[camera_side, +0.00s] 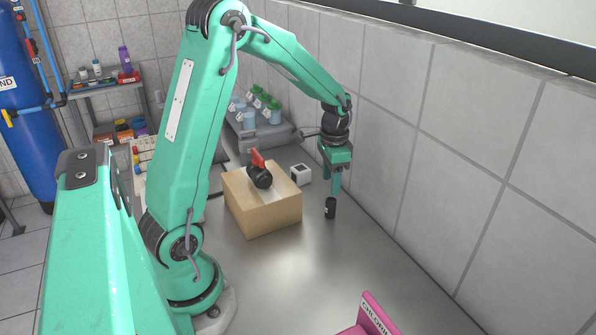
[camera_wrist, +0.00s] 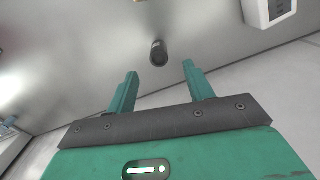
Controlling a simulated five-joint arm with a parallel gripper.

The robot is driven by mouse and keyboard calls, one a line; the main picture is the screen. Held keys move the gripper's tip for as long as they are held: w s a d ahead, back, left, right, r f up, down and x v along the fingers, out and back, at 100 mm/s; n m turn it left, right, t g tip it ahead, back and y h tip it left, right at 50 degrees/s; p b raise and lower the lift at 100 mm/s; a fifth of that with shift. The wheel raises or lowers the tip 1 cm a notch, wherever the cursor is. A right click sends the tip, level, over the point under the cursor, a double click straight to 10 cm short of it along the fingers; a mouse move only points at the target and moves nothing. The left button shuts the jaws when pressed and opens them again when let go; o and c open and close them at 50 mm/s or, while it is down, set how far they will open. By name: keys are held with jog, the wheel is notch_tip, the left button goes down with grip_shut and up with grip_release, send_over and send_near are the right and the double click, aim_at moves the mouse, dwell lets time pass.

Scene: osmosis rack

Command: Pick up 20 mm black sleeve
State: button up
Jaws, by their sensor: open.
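The black sleeve (camera_side: 330,208) stands upright on the grey metal table, near the tiled wall. My gripper (camera_side: 336,190) points down just above it in the side view. In the wrist view the sleeve (camera_wrist: 158,54) shows its open end, beyond the tips and between the lines of the two green fingers. My gripper (camera_wrist: 160,70) is open and empty, with a wide gap between the fingers. I cannot tell from the side view whether a finger touches the sleeve.
A cardboard box (camera_side: 262,205) with a black, red-handled valve (camera_side: 259,172) on it stands left of the sleeve. A small white block (camera_side: 301,174) sits behind. A pink labelled holder (camera_side: 375,315) is at the front. The tiled wall (camera_side: 440,150) is close on the right.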

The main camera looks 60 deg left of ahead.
aim_at(331, 200)
jog(key=shift+w+d+f, duration=0.1)
jog(key=shift+f, duration=1.85)
jog(key=shift+w+d+f, duration=0.1)
jog(key=shift+f, duration=1.85)
jog(key=c, duration=1)
